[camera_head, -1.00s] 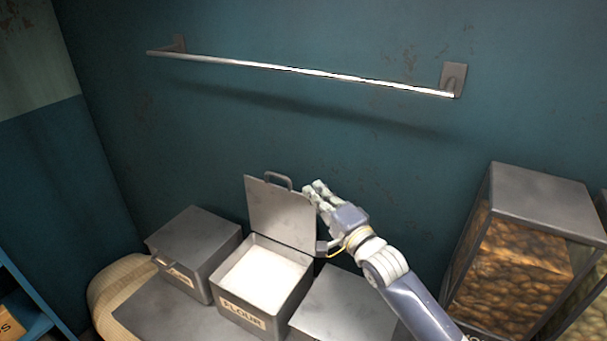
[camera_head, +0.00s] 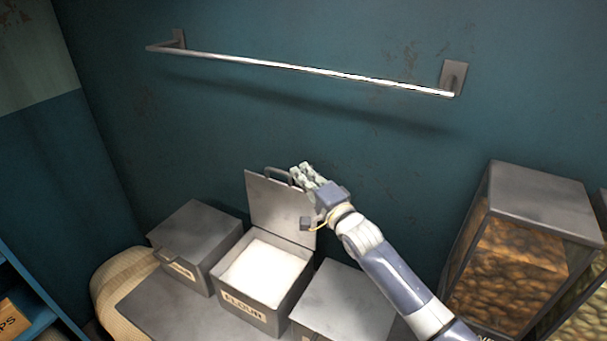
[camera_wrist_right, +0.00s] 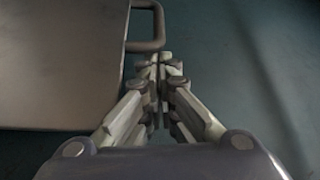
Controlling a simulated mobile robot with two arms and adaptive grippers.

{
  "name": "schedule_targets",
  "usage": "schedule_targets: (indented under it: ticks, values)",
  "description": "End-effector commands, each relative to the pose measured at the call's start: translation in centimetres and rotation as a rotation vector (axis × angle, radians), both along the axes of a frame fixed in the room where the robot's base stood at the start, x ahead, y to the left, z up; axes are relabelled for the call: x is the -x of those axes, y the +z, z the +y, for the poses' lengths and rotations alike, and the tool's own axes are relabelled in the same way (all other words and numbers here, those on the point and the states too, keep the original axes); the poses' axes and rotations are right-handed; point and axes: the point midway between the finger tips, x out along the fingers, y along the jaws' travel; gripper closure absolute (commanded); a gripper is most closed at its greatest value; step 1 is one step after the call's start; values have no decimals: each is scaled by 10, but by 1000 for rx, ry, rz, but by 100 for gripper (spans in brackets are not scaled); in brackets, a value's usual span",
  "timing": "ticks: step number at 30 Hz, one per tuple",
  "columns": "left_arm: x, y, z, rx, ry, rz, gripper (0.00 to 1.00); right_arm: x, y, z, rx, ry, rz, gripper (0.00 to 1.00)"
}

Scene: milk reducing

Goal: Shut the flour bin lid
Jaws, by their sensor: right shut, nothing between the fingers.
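The flour bin (camera_head: 262,277) is a grey metal box labelled FLOUR, full of white flour. Its lid (camera_head: 274,208) stands upright and open at the back of the bin, with a handle (camera_head: 277,173) on its top edge. My right gripper (camera_head: 301,171) is shut and empty at the lid's upper right corner, close to the handle. My left gripper is not in view.
Closed grey bins stand left (camera_head: 197,243) and right (camera_head: 343,300) of the flour bin. A metal rail (camera_head: 300,70) runs along the wall above. A tall container of brown contents (camera_head: 510,275) stands at the right. A beige sack (camera_head: 118,287) lies at the left.

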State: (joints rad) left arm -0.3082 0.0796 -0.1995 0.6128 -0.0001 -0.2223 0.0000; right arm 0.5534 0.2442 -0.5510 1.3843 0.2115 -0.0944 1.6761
Motion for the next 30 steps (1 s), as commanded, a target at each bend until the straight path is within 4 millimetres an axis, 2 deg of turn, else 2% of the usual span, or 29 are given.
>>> schedule_targets:
  ticks: [8,14,21,30]
  values:
    - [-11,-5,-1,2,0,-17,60,17,-2,12,40,1,-63,100]
    - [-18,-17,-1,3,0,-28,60,47,-8,31,116,1,-178,100]
    - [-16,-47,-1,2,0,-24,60,88,-24,59,237,0,-358,100]
    - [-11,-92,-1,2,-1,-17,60,124,-46,82,410,1,-611,100]
